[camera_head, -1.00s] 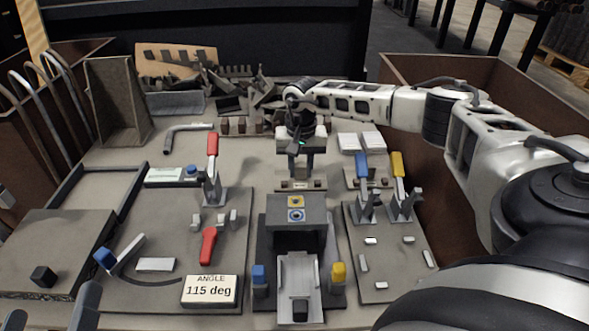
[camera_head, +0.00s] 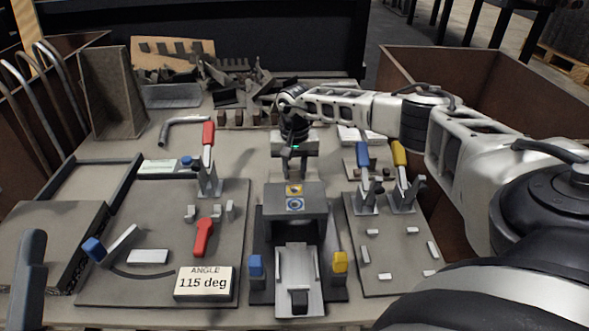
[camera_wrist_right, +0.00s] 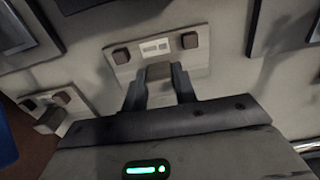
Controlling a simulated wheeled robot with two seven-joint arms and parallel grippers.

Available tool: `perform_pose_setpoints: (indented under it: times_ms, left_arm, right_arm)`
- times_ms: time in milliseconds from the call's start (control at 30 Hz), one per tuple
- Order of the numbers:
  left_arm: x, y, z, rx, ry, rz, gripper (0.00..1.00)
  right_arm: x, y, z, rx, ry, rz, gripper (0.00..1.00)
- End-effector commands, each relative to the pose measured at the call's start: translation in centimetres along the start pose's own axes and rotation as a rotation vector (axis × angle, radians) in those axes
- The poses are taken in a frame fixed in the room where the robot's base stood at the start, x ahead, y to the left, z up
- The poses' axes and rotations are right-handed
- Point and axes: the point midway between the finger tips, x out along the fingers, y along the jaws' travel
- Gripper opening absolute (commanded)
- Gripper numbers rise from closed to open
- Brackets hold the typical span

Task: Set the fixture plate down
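The fixture plate (camera_wrist_right: 158,53) is a pale plate with brown blocks near its ends and a small label. It shows in the right wrist view. My right gripper (camera_wrist_right: 160,82) has its two fingers on either side of the plate's middle brown block, closed on it. In the head view my right gripper (camera_head: 294,164) points down just behind the grey box-shaped fixture, which hides the plate there. A dark grey-blue part (camera_head: 28,265) at the lower left edge looks like my left gripper; its opening cannot be made out.
The grey fixture (camera_head: 295,200) with blue and yellow knobs stands in front of my right gripper. A board with toggle clamps (camera_head: 385,245) is to the right, and a board with an angle sign (camera_head: 205,283) to the left. Loose dark parts lie behind.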

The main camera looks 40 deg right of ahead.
Motion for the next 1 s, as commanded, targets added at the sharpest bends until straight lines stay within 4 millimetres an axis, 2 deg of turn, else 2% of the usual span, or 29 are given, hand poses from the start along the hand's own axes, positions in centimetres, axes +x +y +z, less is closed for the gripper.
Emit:
perform_pose_setpoints:
  times_ms: [33,67,333,467,633,800,1000]
  left_arm:
    - [0.0,0.0,-0.1,0.001,0.002,0.001,1.00]
    - [0.0,0.0,0.0,0.001,0.002,0.001,1.00]
    - [0.0,0.0,-0.1,0.000,0.000,0.001,1.00]
    - [0.2,-0.1,0.0,-0.030,-0.027,-0.004,1.00]
    - [-0.9,0.0,2.6,-0.210,-0.207,-0.070,1.00]
    - [-2.8,0.9,5.0,-0.407,-0.392,-0.122,1.00]
    - [-4.5,2.2,6.6,-0.552,-0.530,-0.155,1.00]
  right_arm:
    - [0.0,0.0,0.0,0.000,0.000,0.000,0.41]
    - [0.0,0.0,0.0,0.000,0.000,0.001,0.49]
    - [0.0,0.0,0.0,0.000,0.000,0.000,0.49]
    - [-1.0,0.0,0.0,0.000,0.001,-0.001,0.49]
    - [-4.3,0.0,-0.1,0.000,0.002,-0.001,0.49]
    - [-8.1,0.0,0.0,0.000,0.002,-0.001,0.49]
    - [-11.2,0.0,0.0,0.000,0.001,-0.001,0.49]
